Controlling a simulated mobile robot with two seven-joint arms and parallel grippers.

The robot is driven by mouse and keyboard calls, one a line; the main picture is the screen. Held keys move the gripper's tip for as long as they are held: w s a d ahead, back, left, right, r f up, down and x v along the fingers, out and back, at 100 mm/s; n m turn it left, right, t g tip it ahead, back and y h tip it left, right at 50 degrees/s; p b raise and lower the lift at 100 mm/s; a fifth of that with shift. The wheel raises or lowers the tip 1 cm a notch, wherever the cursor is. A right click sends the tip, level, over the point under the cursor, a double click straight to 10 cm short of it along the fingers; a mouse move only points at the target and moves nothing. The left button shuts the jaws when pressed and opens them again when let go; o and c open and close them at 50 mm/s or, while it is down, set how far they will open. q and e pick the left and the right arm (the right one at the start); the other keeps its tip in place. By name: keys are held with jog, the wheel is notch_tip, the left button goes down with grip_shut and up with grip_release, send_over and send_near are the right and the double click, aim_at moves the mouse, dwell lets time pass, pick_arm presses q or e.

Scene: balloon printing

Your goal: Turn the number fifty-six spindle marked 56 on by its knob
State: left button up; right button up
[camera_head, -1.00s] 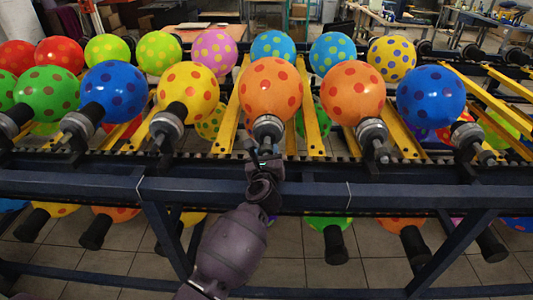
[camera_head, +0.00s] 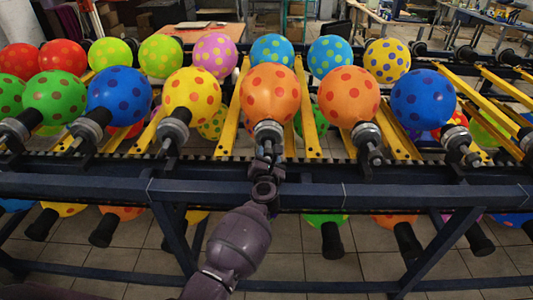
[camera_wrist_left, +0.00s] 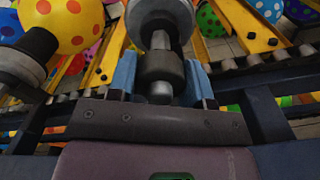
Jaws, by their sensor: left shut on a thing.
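An orange balloon with red dots (camera_head: 271,93) sits on a spindle (camera_head: 267,131) in the middle of the front row. My left gripper (camera_head: 268,158) is at the near end of this spindle. In the left wrist view, the gripper (camera_wrist_left: 161,88) has its two blue fingers on either side of a dark round knob (camera_wrist_left: 162,68), shut on it. The spindle's pale collar (camera_wrist_left: 160,15) shows above the knob. No number 56 is legible on any spindle. My right gripper is not in view.
Neighbouring spindles carry a yellow balloon (camera_head: 191,93) on the left and another orange balloon (camera_head: 350,95) on the right. A dark blue rail (camera_head: 400,194) runs across in front, below the spindles. Yellow bars (camera_head: 310,105) lie between the spindles.

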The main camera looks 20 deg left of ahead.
pick_arm(q)
jog(key=m+p, duration=0.2)
jog(key=m, duration=0.2)
jog(key=shift+r+m, duration=0.1)
jog(key=shift+m, duration=0.2)
jog(key=shift+m+p, duration=0.6)
jog(key=shift+m, duration=0.3)
jog(key=shift+m+p, duration=0.5)
jog(key=shift+m, duration=0.6)
jog(key=shift+m+p, duration=0.3)
jog(key=shift+m, duration=0.5)
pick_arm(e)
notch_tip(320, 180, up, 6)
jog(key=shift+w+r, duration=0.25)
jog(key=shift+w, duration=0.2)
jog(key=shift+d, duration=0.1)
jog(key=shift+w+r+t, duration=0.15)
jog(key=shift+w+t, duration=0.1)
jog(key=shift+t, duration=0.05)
pick_arm(q)
jog(key=o, duration=0.9)
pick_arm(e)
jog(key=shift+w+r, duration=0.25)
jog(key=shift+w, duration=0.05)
